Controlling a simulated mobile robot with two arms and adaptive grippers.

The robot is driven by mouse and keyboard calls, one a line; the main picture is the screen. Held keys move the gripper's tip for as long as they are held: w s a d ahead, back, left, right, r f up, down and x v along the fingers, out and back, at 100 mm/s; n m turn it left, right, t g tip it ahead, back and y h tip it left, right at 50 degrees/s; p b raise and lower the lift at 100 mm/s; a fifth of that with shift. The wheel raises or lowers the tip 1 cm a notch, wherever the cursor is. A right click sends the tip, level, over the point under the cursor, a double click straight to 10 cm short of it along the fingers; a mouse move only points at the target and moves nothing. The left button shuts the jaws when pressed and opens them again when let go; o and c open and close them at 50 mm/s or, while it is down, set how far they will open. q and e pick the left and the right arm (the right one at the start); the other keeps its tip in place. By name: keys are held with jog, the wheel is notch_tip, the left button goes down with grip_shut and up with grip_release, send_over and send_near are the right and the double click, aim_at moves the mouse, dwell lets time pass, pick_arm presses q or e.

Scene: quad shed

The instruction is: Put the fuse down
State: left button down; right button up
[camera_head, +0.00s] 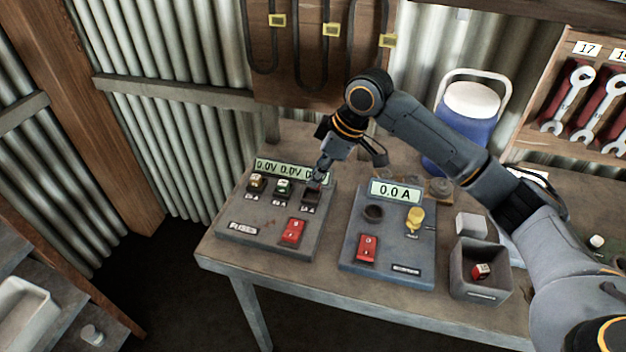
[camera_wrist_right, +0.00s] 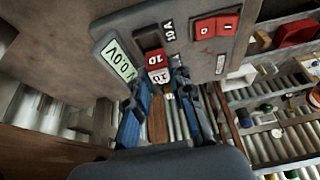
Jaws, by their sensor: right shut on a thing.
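My right gripper (camera_head: 318,174) is shut on a red fuse with a white end marked 10. It points down at the third, rightmost socket (camera_head: 311,196) of the grey fuse panel (camera_head: 262,222). In the right wrist view the fuse (camera_wrist_right: 156,66) sits between the blue fingertips, close beside the dark socket (camera_wrist_right: 150,38) labelled 10A. I cannot tell whether it touches the socket. The other two sockets hold a yellowish fuse (camera_head: 257,182) and a green fuse (camera_head: 283,187). My left gripper is not in view.
A grey bin (camera_head: 461,277) at the right holds a red and white fuse (camera_head: 482,271). A second panel (camera_head: 391,248) reads 0.0 A, with a red switch and yellow knob. A blue jug (camera_head: 462,130) stands behind. Bare bench (camera_head: 222,249) shows at the front left.

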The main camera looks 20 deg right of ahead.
jog(key=shift+w+a+f, duration=0.15)
jog(key=shift+w+f, duration=0.3)
jog(key=shift+f, duration=0.1)
jog(key=shift+w+a+f, duration=0.15)
jog(key=shift+w+f, duration=0.25)
jog(key=shift+f, duration=0.15)
notch_tip(320, 180, down, 3)
jog(key=shift+w+f+p, duration=0.1)
jog(key=shift+f+p, duration=0.05)
jog(key=shift+p, duration=0.6)
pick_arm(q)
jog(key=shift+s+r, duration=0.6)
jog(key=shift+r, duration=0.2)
pick_arm(e)
jog(key=o, duration=0.9)
jog(key=shift+f, duration=0.1)
pick_arm(q)
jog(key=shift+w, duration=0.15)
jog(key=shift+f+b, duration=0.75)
jog(key=shift+b, duration=0.05)
pick_arm(e)
jog(key=v, duration=1.2)
